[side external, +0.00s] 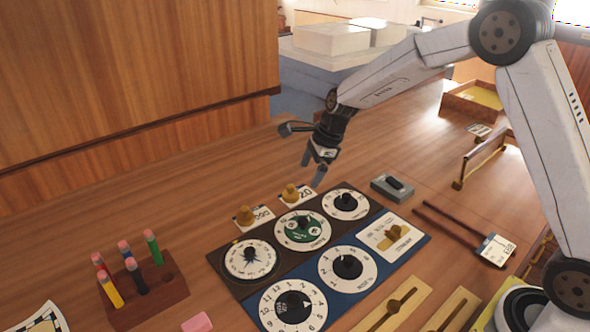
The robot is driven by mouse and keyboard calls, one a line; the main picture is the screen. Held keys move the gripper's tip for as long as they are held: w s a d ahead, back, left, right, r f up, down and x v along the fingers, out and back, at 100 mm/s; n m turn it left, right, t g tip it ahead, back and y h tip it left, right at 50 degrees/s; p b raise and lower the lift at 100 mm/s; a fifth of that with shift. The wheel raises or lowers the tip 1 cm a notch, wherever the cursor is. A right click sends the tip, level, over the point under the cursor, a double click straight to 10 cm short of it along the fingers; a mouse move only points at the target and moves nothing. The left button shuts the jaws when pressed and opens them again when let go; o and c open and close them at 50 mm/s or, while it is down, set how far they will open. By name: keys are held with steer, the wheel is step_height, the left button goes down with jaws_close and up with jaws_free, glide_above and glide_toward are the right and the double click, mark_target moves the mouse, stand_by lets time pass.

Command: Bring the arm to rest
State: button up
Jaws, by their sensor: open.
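My gripper (313,170) hangs above the wooden desk, past the far edge of the dial panel. Its fingers are apart and nothing shows between them. My arm reaches in from the right and bends down to the gripper. The dial panel (285,260) lies flat on the desk below the gripper, with several round white or green dials and black knobs. A gap appears to separate the gripper from the panel.
Two brass knobs on cards (291,194) lie near the gripper. A wooden holder (150,302) with several coloured pencils stands at front left, near a pink eraser (197,323). A grey switch box (392,189), a dark rod (452,225) and a brass-ended rail (482,158) lie to the right.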

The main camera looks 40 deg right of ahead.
steer(key=s+n, duration=0.3)
steer(key=s, duration=0.1)
steer(key=s+n+h, duration=0.1)
steer(key=s+n, duration=0.3)
steer(key=s+n+h, duration=0.1)
steer(key=s+n, duration=0.3)
steer(key=shift+d, duration=0.3)
steer(key=s+n, duration=0.4)
steer(key=s+f+n, duration=0.1)
steer(key=s+n, duration=0.2)
steer(key=s, duration=0.1)
steer(key=s+n+h, duration=0.1)
steer(key=s+n, duration=0.3)
steer(key=shift+d+f+n, duration=0.25)
steer(key=shift+n, duration=0.05)
